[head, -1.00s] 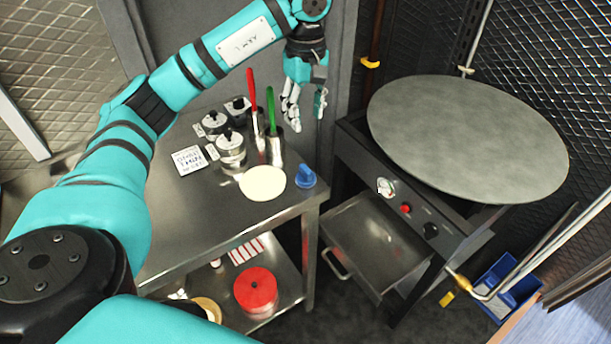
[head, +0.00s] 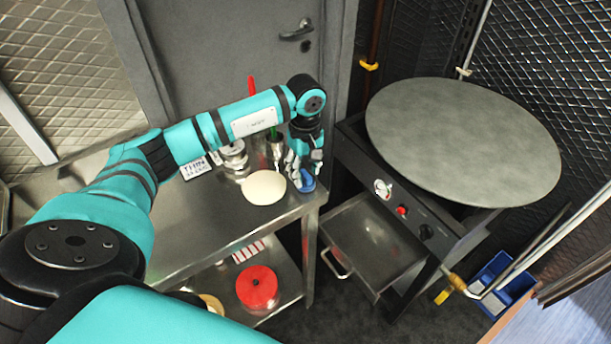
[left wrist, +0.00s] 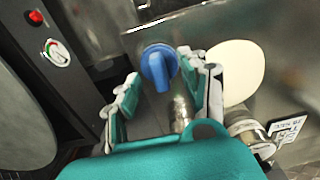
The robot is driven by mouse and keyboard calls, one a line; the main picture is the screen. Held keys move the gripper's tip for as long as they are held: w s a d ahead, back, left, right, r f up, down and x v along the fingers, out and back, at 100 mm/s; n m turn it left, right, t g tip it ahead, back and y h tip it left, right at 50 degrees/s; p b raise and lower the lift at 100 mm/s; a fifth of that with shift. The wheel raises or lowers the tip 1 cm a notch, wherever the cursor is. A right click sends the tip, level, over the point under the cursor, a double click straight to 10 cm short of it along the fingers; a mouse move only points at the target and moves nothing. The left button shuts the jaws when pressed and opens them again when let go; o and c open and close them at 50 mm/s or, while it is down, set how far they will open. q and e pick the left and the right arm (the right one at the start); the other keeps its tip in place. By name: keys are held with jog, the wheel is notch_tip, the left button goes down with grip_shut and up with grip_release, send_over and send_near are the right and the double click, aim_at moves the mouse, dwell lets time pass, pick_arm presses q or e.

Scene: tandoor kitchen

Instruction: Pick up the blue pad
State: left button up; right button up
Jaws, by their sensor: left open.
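The blue pad (head: 306,183) is a round blue piece with a raised grip, at the right corner of the steel table (head: 215,235). In the head view my left gripper (head: 302,176) hangs right over it and hides part of it. The left wrist view shows the whole blue pad (left wrist: 158,66) ahead of the fingertips, between the two spread fingers. My left gripper (left wrist: 160,85) is open and empty, and I cannot tell whether a finger touches the pad. My right gripper does not show.
A pale dough disc (head: 264,187) lies just left of the pad. Metal pots (head: 235,158) and a cup with a green-handled tool stand behind it. A large round griddle (head: 463,143) stands to the right. A red round item (head: 257,287) sits on the lower shelf.

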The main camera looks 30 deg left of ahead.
pick_arm(q)
jog(key=shift+f, duration=0.75)
grip_shut()
jog(key=shift+r, duration=0.15)
jog(key=shift+r, duration=0.3)
jog(key=shift+s+d+r+b, duration=0.1)
jog(key=shift+s+r+b, duration=0.2)
jog(key=shift+r+b, duration=0.3)
jog(key=shift+s+d+r+b, duration=0.1)
jog(key=shift+s+r+b, duration=0.15)
jog(key=shift+r+b, duration=0.3)
jog(key=s+d+r+b, duration=0.1)
jog(key=s+b, duration=0.1)
jog(key=s, duration=0.5)
jog(key=s+d+r+b, duration=0.1)
jog(key=s+d+b, duration=0.1)
jog(key=s, duration=0.5)
jog(key=shift+s+d, duration=0.25)
